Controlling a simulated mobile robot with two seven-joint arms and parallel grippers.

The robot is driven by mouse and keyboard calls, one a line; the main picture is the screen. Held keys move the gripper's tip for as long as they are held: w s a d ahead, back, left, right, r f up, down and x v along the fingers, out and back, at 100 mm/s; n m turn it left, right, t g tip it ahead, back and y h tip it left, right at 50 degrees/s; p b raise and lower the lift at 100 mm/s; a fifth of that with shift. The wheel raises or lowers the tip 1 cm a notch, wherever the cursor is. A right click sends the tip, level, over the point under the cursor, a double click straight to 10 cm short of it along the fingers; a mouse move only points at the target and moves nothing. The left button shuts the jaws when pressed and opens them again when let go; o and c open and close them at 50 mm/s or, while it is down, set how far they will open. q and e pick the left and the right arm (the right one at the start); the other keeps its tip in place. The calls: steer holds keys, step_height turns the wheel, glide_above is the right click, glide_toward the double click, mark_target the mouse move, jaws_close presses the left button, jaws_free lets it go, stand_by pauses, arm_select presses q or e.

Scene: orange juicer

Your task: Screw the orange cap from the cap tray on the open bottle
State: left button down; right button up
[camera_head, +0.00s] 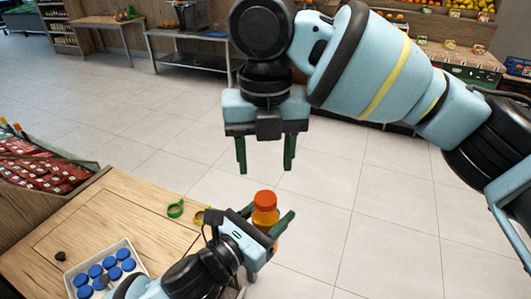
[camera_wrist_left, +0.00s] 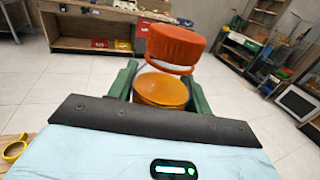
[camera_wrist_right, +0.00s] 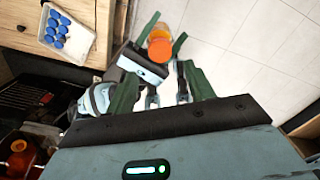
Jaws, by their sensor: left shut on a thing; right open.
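My left gripper (camera_head: 266,221) is shut on the bottle (camera_head: 265,217) of orange juice and holds it in the air beyond the table's right edge. The orange cap (camera_head: 265,200) sits on top of the bottle's neck. In the left wrist view the cap (camera_wrist_left: 177,45) looks slightly tilted, with a pale gap above an orange ring. My right gripper (camera_head: 265,170) is open and empty above the cap, apart from it. In the right wrist view the cap (camera_wrist_right: 160,51) shows beyond the right fingers. The cap tray (camera_head: 140,263) on the table holds several blue caps (camera_head: 109,263).
A green ring (camera_head: 176,208) and a yellow ring (camera_head: 199,217) lie near the table's (camera_head: 130,215) right edge. A crate of red packs (camera_head: 40,172) stands at the far left. Open floor lies behind the grippers.

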mark_target(266, 197)
steer(key=n, duration=0.3)
steer(key=shift+r, duration=0.1)
stand_by(0.3)
steer(key=shift+f, duration=4.05)
